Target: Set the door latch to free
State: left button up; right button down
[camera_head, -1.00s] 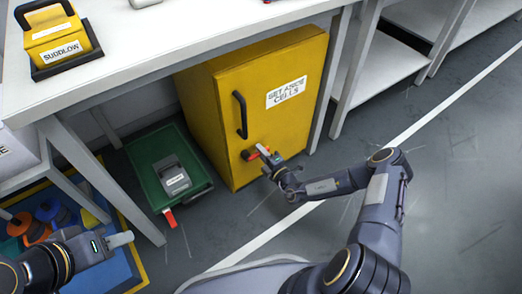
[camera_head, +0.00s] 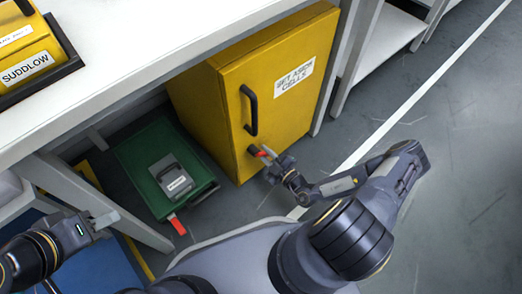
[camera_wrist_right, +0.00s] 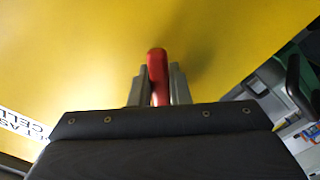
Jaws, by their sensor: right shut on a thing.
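The yellow cabinet (camera_head: 215,95) stands under the bench with its door closed, a black bar handle (camera_head: 249,110) and a white label (camera_head: 294,77) on the door. The latch (camera_head: 255,150) is low on the door, below the handle; its red lever (camera_wrist_right: 157,75) shows in the right wrist view. My right gripper (camera_head: 269,154) is shut on the red lever, one finger on each side of it. The fingers hide part of the lever, and its exact angle is hard to tell. My left gripper (camera_head: 104,220) is at the lower left, away from the cabinet; its fingertip gap is unclear.
A yellow case (camera_head: 30,55) sits on the white bench (camera_head: 130,75). Open floor lies right of the cabinet.

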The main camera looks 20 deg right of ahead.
jog(key=shift+s+a+f+m+b, duration=0.25)
jog(key=shift+a+m+b, duration=0.25)
jog(key=shift+m, duration=0.8)
jog(key=shift+s+a+f+m+b, duration=0.2)
jog(key=shift+a+m, duration=0.4)
jog(key=shift+m, duration=0.7)
jog(key=shift+s+a+f+m+b, duration=0.15)
jog(key=shift+a+f+m+b, duration=0.25)
jog(key=shift+m, duration=0.9)
jog(key=shift+a+r, duration=0.1)
jog(key=shift+a, duration=0.1)
jog(key=c, duration=1.4)
grip_release()
jog(key=shift+o, duration=0.2)
